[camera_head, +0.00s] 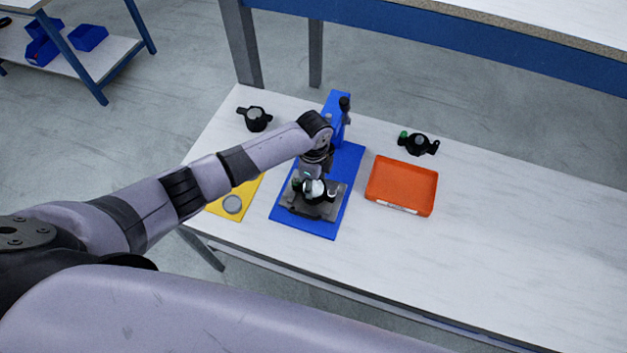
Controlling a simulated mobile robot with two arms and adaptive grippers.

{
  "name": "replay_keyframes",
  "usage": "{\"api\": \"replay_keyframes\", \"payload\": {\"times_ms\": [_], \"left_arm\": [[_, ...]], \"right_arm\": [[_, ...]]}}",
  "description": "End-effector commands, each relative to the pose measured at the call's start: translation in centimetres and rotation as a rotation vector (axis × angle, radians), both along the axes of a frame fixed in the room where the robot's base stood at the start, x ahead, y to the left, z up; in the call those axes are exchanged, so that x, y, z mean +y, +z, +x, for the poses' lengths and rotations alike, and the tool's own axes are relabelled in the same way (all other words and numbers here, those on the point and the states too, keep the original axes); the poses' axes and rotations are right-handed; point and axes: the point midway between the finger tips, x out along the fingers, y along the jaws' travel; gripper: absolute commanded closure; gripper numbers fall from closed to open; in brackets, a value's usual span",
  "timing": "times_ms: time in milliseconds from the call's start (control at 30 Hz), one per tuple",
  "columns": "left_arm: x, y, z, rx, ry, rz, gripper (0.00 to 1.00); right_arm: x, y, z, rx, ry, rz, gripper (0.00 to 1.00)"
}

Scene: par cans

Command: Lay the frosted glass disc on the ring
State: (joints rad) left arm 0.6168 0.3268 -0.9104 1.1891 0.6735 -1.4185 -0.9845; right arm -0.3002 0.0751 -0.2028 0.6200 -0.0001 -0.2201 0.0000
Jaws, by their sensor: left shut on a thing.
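My left gripper (316,183) reaches in from the left and points down over the black par can in the grey holder (335,203) on the blue stand. It is shut on a small pale thing, which looks like the frosted glass disc (315,188). The fingers hide much of it. The ring at the can's mouth is mostly covered, and I cannot tell whether the disc touches it. Another round grey disc (232,204) lies on the yellow mat (247,192) left of the stand. My right gripper is not in view.
The blue stand (347,160) has an upright post at its back. A black can (255,119) stands back left, another (418,145) back right. An orange tray (402,187) lies right of the stand. The white table (510,240) is clear at the right.

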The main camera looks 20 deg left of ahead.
Motion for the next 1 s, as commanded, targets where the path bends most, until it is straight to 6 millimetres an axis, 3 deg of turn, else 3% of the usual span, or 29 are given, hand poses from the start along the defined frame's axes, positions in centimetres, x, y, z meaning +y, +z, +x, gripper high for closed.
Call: {"api": "replay_keyframes", "payload": {"times_ms": [433,467,800,1000], "left_arm": [[0.00,-0.20,-0.02,0.000,0.000,0.000,0.66],[0.00,-0.21,-0.02,0.000,0.000,0.000,0.52],[0.00,-0.19,-0.01,0.000,0.000,0.000,0.30],[0.00,-0.18,0.00,0.000,0.000,0.000,0.30]], "right_arm": [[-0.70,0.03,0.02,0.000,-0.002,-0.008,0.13],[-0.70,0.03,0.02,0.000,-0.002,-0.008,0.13],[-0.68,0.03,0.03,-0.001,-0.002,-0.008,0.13],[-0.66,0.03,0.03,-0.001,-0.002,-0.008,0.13]]}}
